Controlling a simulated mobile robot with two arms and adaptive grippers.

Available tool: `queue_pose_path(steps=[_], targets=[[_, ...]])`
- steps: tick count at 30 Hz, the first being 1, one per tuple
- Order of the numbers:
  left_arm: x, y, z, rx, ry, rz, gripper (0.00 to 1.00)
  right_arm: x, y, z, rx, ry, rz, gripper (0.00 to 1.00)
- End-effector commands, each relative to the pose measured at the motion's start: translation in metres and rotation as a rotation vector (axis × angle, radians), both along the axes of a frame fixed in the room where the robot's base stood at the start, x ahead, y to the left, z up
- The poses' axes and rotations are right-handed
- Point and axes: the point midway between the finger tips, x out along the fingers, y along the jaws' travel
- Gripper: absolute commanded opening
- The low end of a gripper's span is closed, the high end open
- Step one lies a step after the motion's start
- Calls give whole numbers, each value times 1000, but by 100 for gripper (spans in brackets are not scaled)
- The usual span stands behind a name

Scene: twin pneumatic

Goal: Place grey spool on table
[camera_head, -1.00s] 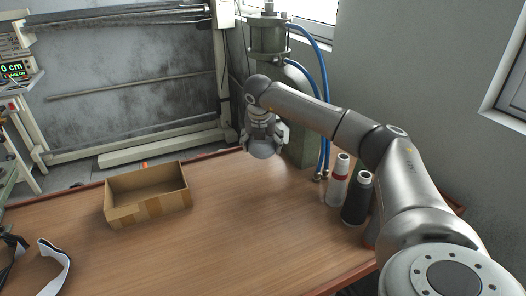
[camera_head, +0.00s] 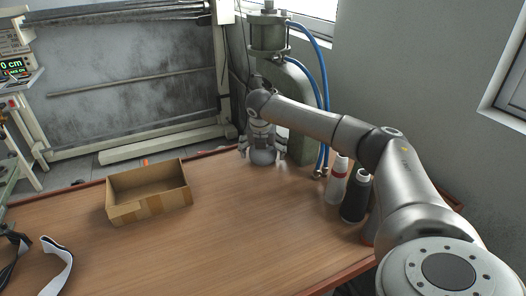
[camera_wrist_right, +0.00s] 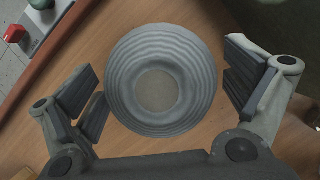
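The grey spool (camera_head: 263,158) stands on the wooden table (camera_head: 235,225) near its far edge, in front of the green press. My right gripper (camera_head: 262,151) is above and around it with its fingers spread. In the right wrist view the spool (camera_wrist_right: 165,45) is seen from above as a ribbed grey ring with a beige centre. The right gripper's fingers (camera_wrist_right: 162,82) lie on both sides of it, with a visible gap on each side. My left gripper is not in view.
An open cardboard box (camera_head: 150,208) stands on the left. The green press (camera_head: 298,115) with blue hoses is close behind the gripper. The table's middle is clear.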

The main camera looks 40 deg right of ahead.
Motion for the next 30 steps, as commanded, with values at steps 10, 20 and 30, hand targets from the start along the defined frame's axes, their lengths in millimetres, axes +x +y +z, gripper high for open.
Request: queue_pose_path(steps=[10,20,30], targets=[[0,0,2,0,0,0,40,0,0,3,0,0,0,99],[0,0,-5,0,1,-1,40,-13,15,53,0,-5,2,99],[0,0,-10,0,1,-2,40,-28,32,107,0,-2,-1,99]])
